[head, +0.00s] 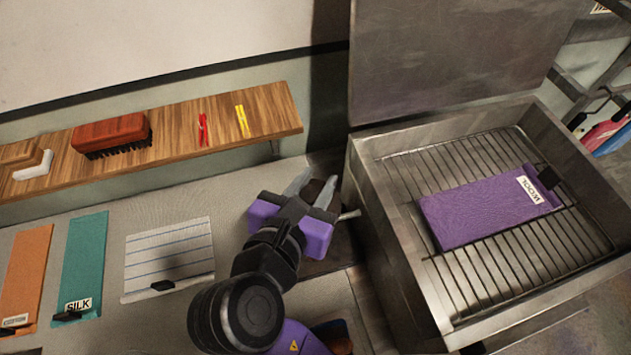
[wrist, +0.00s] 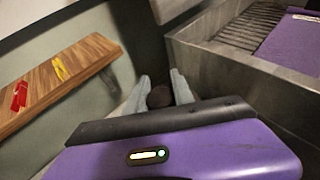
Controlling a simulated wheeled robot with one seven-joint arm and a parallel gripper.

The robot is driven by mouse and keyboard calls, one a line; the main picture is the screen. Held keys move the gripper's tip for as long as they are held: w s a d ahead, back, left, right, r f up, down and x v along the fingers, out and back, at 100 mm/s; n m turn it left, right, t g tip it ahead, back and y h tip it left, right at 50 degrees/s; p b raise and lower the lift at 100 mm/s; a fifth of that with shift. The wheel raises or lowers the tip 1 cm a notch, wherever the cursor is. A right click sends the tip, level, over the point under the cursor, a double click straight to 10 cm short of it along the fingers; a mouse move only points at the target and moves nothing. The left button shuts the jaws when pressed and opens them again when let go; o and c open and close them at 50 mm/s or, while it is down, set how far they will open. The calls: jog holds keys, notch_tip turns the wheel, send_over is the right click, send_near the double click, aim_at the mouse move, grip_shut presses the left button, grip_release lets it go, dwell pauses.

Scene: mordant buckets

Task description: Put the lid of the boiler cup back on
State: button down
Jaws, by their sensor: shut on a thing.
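My gripper (head: 314,187) is at the centre of the head view, beside the left wall of the metal basin. In the wrist view its two grey fingers (wrist: 160,92) close on a dark brown round thing (wrist: 159,98), which looks like the knob of the lid. The rest of the lid is hidden by the fingers and the gripper body. A small grey metal piece (head: 348,215) sticks out right of the gripper; I cannot tell whether it belongs to the boiler cup. The cup itself is not clearly visible.
The metal basin (head: 392,262) on the right holds a purple cloth labelled WOOL (head: 475,212) on its rack. A wooden shelf (head: 175,125) carries a brush (head: 110,133) and red and yellow pegs. Orange, teal and striped cloths lie on the counter at left.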

jog(key=shift+f+b, duration=1.4)
jog(key=shift+b, duration=0.45)
jog(key=shift+f, duration=0.9)
jog(key=c, duration=1)
grip_release()
jog(key=v, duration=0.8)
jog(key=shift+f, duration=0.1)
